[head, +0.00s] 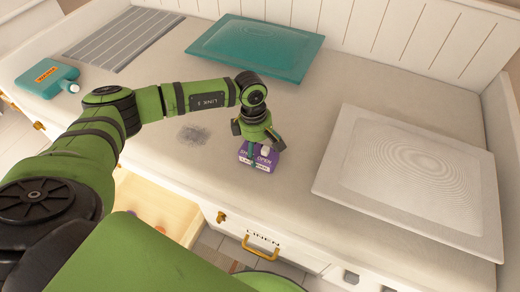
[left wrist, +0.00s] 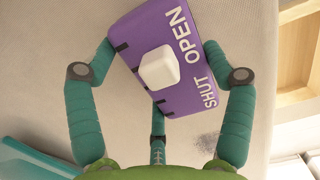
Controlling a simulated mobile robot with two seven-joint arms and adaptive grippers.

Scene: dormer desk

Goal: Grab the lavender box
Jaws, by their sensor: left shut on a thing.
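The lavender box (head: 258,158) is a small purple block with white lettering and a pale knob on top. It is at the front middle of the desk in the head view. It also shows in the left wrist view (left wrist: 187,87), reading OPEN and SHUT. My left gripper (head: 256,148) is above the box, its teal fingers around the box's sides and shut on it. In the left wrist view the fingers (left wrist: 160,90) flank the box on both sides, with a third below. Whether the box is lifted off the desk I cannot tell. My right gripper is not in view.
A white panel (head: 335,185) lies on the right of the desk and a teal panel (head: 210,40) at the back. A teal flask (head: 32,88) and a grey striped mat (head: 100,48) are at the left. An open drawer (head: 130,194) juts from the front.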

